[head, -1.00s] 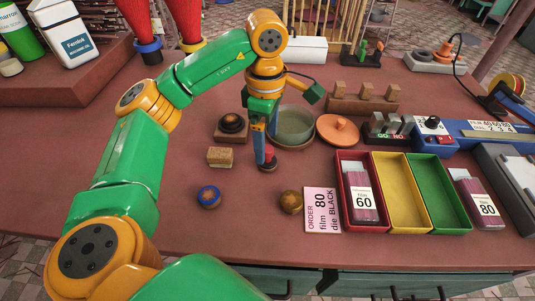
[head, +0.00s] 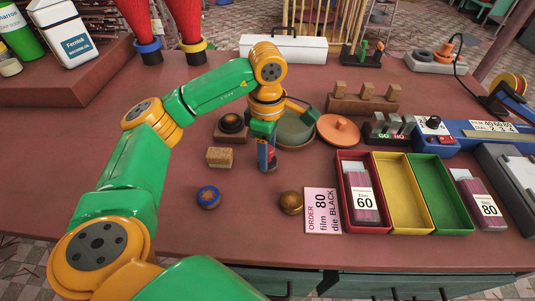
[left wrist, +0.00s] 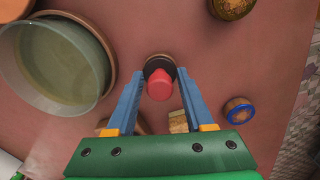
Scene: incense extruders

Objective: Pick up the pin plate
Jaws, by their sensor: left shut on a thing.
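The pin plate, a dark disc with a red knob (left wrist: 159,84), stands on the table below my left wrist. My left gripper (left wrist: 161,76) has its two blue fingers on either side of the knob and is shut on it. In the head view my left gripper (head: 267,166) points straight down on the table and mostly hides the plate. I cannot tell whether the disc touches the table. My right gripper is not in view.
A grey-green bowl (head: 294,128) stands close behind my left gripper. A tan block (head: 219,157), a blue-banded round piece (head: 209,197) and a brass-coloured one (head: 291,202) are nearby. Red, yellow and green trays (head: 436,205) stand to the right.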

